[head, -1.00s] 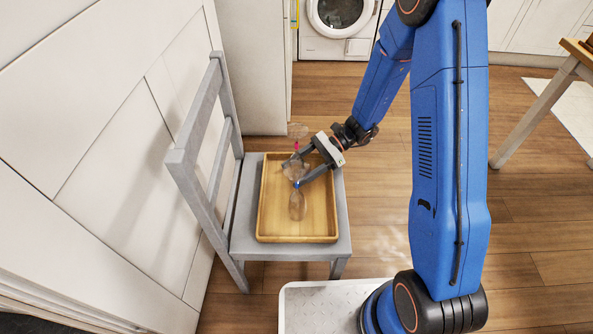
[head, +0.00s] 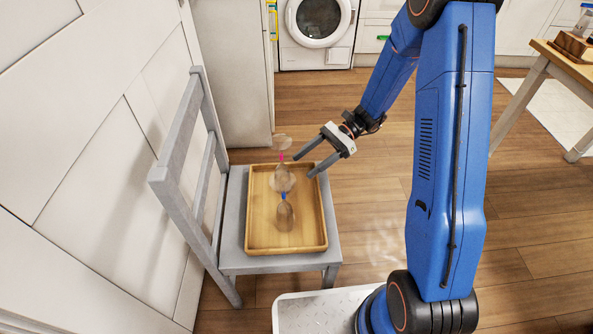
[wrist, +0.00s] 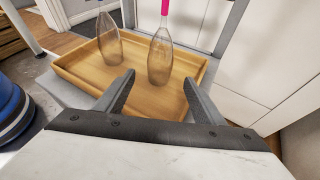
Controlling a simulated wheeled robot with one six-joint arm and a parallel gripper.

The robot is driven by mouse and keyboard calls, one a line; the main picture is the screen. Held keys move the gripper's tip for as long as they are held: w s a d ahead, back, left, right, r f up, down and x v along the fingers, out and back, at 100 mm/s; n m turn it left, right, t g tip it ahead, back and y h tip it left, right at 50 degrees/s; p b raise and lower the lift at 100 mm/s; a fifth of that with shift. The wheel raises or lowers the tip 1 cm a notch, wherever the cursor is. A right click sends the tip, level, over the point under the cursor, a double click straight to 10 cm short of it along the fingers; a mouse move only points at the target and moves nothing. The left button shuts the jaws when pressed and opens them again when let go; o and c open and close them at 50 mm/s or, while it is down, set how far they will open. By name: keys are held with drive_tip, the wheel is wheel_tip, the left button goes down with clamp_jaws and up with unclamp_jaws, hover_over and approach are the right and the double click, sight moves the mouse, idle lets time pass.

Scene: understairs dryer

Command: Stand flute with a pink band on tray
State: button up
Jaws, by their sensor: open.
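The flute with a pink band (head: 279,172) stands upside down on the wooden tray (head: 318,225), bowl downward and clear round foot up. Its pink band and bowl also show in the wrist view (wrist: 160,56). A second flute with a blue band (head: 285,215) stands the same way nearer the front of the tray; its bowl shows at left in the wrist view (wrist: 111,45). My gripper (head: 303,166) is open and empty, just right of the pink-banded flute, with its fingers pointing toward it. In the wrist view, the flute is beyond the fingertips (wrist: 160,76) and apart from them.
The tray lies on the seat of a grey chair (head: 232,240), whose backrest is on the left beside white panelling. A white washing machine or dryer (head: 318,50) is at the back. A wooden table (head: 565,60) stands at far right.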

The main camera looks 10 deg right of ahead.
drive_tip(key=shift+v, duration=0.8)
drive_tip(key=shift+r, duration=0.1)
drive_tip(key=shift+s+d+r, duration=0.15)
drive_tip(key=shift+s+r, duration=0.05)
drive_tip(key=shift+r, duration=0.1)
drive_tip(key=s+d+r+n+t+h, duration=0.5)
drive_tip(key=s+r, duration=0.5)
drive_tip(key=s, duration=0.2)
drive_tip(key=s+d+r+n+t+h, duration=0.5)
drive_tip(key=s+d+r+n+h, duration=0.2)
drive_tip(key=s+d+r, duration=0.4)
drive_tip(key=shift+s+d+r+n, duration=0.2)
drive_tip(key=shift+s+d+n, duration=0.3)
drive_tip(key=shift+s+n, duration=0.5)
drive_tip(key=shift+c, duration=0.4)
